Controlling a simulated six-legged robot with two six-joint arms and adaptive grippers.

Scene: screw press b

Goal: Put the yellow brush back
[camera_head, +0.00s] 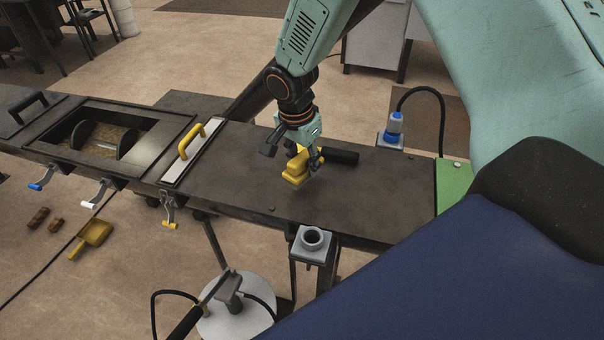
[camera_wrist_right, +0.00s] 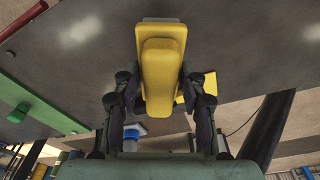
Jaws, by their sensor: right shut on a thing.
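The yellow brush (camera_head: 294,171) is in my right gripper (camera_head: 305,161), above the dark bench top. In the right wrist view the yellow brush (camera_wrist_right: 161,70) lies between the two dark fingers of the right gripper (camera_wrist_right: 159,90), with its grey-white bristle edge at the far end. Whether the bristles touch the bench is hard to tell. My left gripper does not show in either view.
A dark bench (camera_head: 236,172) runs across the view, mostly clear around the brush. A yellow handle (camera_head: 191,141) stands on a pale strip at left, beside an open bin (camera_head: 105,137). A blue-topped fitting (camera_head: 394,128) is at right. A yellow scoop (camera_head: 92,236) lies on the floor.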

